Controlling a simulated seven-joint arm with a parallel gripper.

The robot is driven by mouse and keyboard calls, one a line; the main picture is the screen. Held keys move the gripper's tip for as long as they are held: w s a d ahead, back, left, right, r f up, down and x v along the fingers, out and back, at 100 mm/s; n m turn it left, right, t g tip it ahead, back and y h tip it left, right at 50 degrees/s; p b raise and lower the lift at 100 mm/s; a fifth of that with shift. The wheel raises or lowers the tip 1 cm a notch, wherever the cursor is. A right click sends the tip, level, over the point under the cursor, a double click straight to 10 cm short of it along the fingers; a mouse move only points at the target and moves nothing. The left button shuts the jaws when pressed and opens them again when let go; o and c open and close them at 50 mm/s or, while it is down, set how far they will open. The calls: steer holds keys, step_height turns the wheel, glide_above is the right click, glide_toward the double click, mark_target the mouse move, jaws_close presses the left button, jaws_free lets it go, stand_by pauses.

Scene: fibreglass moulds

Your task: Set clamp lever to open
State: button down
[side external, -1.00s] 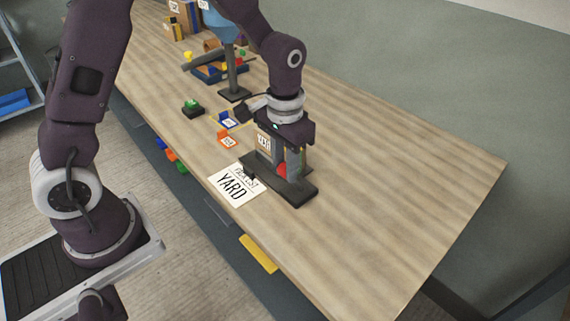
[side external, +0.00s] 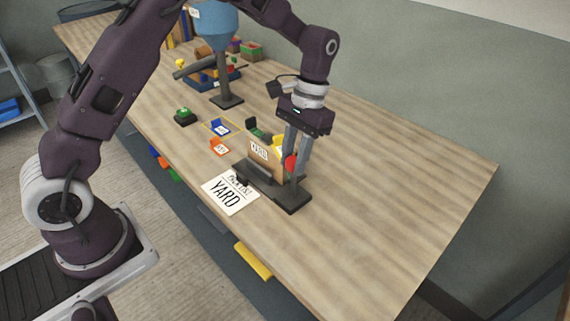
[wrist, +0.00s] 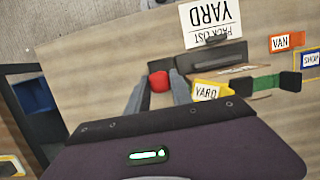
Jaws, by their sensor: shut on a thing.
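The clamp is a dark fixture (side external: 292,201) near the table's front edge, with a raised dark bar along one side. Its lever shows as a red knob (side external: 291,163), which also shows in the wrist view (wrist: 158,81). My gripper (side external: 296,172) points down with its two grey fingers on either side of the red knob, shut on it. In the wrist view the fingers (wrist: 159,92) flank the knob. A cardboard box (side external: 263,150) with a white label stands at the clamp, left of my fingers. The rest of the lever is hidden.
A "YARD" pack list card (side external: 231,193) lies in front of the clamp. A yellow YARD tag (wrist: 207,92) and a green strip (wrist: 262,84) are by the box. Orange (side external: 219,147) and blue (side external: 220,127) labelled pieces stand further left. The right side of the table is clear.

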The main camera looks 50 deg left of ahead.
steer(key=w+f, duration=0.1)
steer(key=w, duration=0.5)
steer(key=shift+w+f, duration=0.25)
steer(key=shift+f, duration=0.1)
stand_by(0.4)
steer(key=c, duration=1.1)
jaws_free()
steer(key=v, duration=0.7)
